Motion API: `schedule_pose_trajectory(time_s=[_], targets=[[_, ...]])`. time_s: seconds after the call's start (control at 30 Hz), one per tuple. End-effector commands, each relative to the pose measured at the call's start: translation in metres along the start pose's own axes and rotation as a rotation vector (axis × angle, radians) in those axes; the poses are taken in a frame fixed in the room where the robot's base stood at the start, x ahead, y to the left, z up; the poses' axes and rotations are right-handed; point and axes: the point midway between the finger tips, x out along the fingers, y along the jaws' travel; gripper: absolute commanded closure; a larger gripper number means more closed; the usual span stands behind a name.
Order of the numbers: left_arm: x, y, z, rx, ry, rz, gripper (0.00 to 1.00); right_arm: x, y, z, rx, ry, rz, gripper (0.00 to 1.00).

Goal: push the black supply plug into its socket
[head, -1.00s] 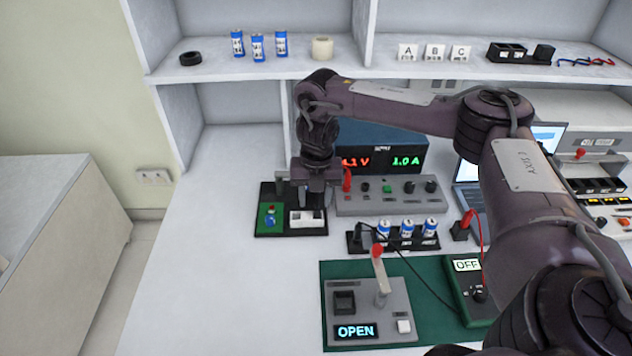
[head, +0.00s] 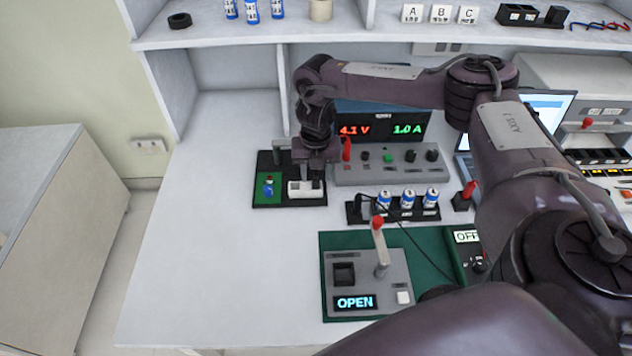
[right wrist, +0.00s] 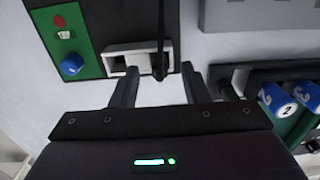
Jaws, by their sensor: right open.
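My right gripper (head: 308,176) points down over the white socket block (head: 301,193) on the black-edged board. In the right wrist view its two fingers (right wrist: 160,78) are apart. A thin black upright piece (right wrist: 160,42), which looks like the black plug with its lead, stands between the finger lines at the right end of the white block (right wrist: 126,60). I cannot tell whether it is seated in the socket or touched by the fingers. In the head view my gripper hides it. My left gripper is not in view.
The board has a green panel (head: 268,178) with a blue knob. The power supply (head: 382,132) with a red plug (head: 346,148) stands to its right. The battery holder (head: 394,213) and lever unit (head: 367,282) lie nearer. The white table at left is bare.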

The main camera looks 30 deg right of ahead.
Motion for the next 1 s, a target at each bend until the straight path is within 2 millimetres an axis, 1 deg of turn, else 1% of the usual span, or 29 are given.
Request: schedule_pose_trajectory(time_s=[0.13,0.17,0.47,0.5,0.8,0.87,1.0], targets=[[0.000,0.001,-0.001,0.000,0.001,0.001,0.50,0.000,0.000,0.000,0.000,0.000,0.001,0.58],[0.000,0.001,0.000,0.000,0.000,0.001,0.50,0.000,0.000,0.000,0.000,0.000,0.001,0.59],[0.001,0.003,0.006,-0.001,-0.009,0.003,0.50,0.000,0.000,0.000,0.000,0.000,0.001,0.99],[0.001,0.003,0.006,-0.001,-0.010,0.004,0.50,0.000,0.000,0.000,0.001,0.000,0.001,1.00],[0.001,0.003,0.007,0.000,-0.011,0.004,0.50,-0.002,0.000,0.000,0.001,-0.001,0.001,1.00],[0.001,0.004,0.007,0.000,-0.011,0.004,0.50,-0.005,0.000,0.001,0.001,-0.001,0.001,1.00],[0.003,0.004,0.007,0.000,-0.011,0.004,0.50,-0.018,0.000,0.001,0.002,-0.002,0.003,1.00]])
